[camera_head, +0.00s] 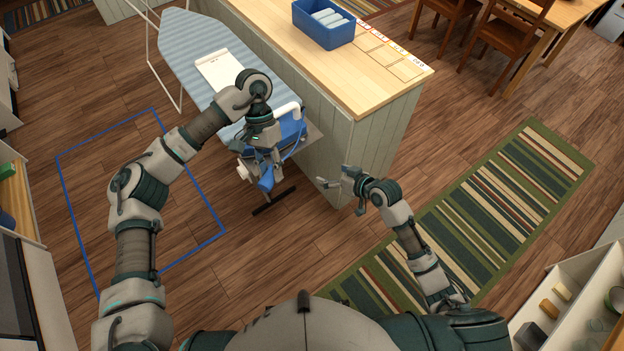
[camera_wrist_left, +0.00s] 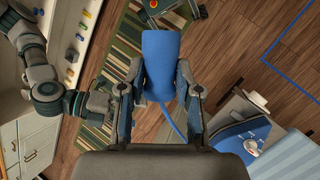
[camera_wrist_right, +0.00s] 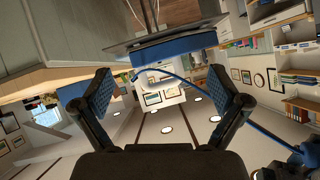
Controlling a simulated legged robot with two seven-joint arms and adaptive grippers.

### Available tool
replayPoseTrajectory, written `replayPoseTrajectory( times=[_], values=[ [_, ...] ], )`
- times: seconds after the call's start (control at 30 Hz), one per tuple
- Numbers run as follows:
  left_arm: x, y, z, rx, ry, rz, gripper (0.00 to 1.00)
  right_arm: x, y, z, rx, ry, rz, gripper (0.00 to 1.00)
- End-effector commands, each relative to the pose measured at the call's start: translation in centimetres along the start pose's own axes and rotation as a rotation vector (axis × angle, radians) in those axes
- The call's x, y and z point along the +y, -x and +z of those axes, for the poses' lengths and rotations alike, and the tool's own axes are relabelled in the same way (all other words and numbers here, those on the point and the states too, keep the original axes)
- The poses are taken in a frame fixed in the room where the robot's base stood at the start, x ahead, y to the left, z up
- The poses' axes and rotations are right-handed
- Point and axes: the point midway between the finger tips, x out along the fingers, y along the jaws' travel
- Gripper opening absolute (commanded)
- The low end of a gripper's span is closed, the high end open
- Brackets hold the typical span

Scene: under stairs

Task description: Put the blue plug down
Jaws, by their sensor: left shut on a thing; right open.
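The blue plug (camera_head: 266,184) is in my left gripper (camera_head: 262,170), in the air near the end of the ironing board (camera_head: 190,45). In the left wrist view the plug (camera_wrist_left: 161,62) sits between the two fingers of the left gripper (camera_wrist_left: 161,95), and a blue cord trails from it. The blue iron (camera_head: 290,130) with a white handle is at the board's near end, partly hidden by my left arm; it also shows in the left wrist view (camera_wrist_left: 240,135). My right gripper (camera_head: 335,180) is open and empty, to the right of the plug.
A wooden-topped counter (camera_head: 290,45) with a blue bin (camera_head: 322,24) and labelled squares stands beside the board. A white notepad (camera_head: 218,70) lies on the board. A blue outline (camera_head: 190,170) marks floor at left. A striped rug (camera_head: 480,205) lies at right.

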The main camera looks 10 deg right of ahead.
Motion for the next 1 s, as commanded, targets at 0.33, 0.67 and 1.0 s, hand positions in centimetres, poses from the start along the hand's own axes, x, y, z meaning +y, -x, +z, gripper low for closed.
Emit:
replayPoseTrajectory(
  times=[0.33, 0.67, 1.0],
  values=[
    [0.0, 0.0, 0.0, 0.000, 0.000, 0.000, 0.00, -14.0, 10.9, -9.7, 0.090, 0.321, -0.279, 0.98],
    [-0.2, 0.0, 0.1, 0.001, -0.001, 0.001, 0.00, -18.9, 14.7, -9.9, 0.089, 0.460, -0.368, 0.98],
    [0.0, 0.0, 0.0, 0.000, 0.000, 0.000, 0.00, -21.1, 9.2, -9.9, 0.090, 0.456, -0.371, 0.98]
  ],
)
